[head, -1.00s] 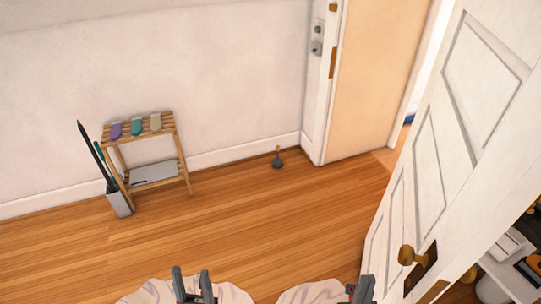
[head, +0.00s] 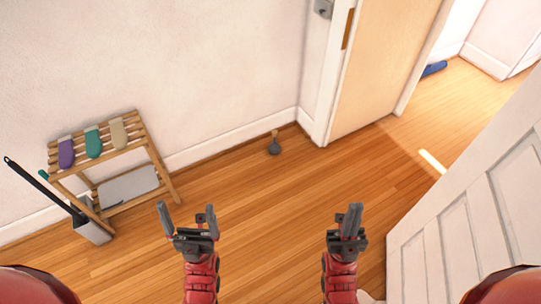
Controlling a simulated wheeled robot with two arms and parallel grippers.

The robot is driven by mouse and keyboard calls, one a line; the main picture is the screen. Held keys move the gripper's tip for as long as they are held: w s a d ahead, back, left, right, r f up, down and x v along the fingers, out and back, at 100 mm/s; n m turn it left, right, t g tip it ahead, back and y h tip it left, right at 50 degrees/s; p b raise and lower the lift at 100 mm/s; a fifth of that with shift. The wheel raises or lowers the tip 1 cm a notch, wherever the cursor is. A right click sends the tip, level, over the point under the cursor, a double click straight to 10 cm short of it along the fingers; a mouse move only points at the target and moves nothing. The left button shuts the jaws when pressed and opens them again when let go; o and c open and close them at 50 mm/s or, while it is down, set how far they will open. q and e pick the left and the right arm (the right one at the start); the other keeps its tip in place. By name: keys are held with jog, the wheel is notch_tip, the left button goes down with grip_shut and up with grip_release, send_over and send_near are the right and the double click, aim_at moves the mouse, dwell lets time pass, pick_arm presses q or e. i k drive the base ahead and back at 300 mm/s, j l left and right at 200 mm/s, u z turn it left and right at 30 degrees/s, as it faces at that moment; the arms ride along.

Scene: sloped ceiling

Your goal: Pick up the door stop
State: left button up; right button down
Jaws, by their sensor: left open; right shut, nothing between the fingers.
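The door stop (head: 275,148) is a small dark grey piece with a brownish upright part. It stands on the wood floor close to the baseboard, left of the door frame, at the upper middle of the head view. My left gripper (head: 188,215) is open and empty, below and to the left of the door stop in the picture. My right gripper (head: 350,215) is shut with nothing in it, below and to the right of the door stop. Both grippers are apart from it, and it is fully in view.
An open white panelled door (head: 470,220) is at the right. The doorway shows a blue object (head: 434,69). The middle floor is clear.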

aim_at(274, 148)
jog(key=i+l+u, duration=0.3)
jog(key=u, duration=0.15)
jog(key=i+l+u, duration=0.7)
jog(key=l+u, duration=0.2)
jog(key=i+l, duration=0.15)
jog(key=l, duration=0.25)
jog(key=i+l, duration=0.1)
jog(key=l, duration=0.3)
jog(key=i+l+u, duration=0.1)
jog(key=l, duration=0.3)
jog(key=i+l, duration=0.15)
jog(key=l, duration=0.25)
jog(key=i+l, duration=0.1)
jog(key=l, duration=0.3)
jog(key=i+l+u, duration=0.1)
jog(key=l, duration=0.3)
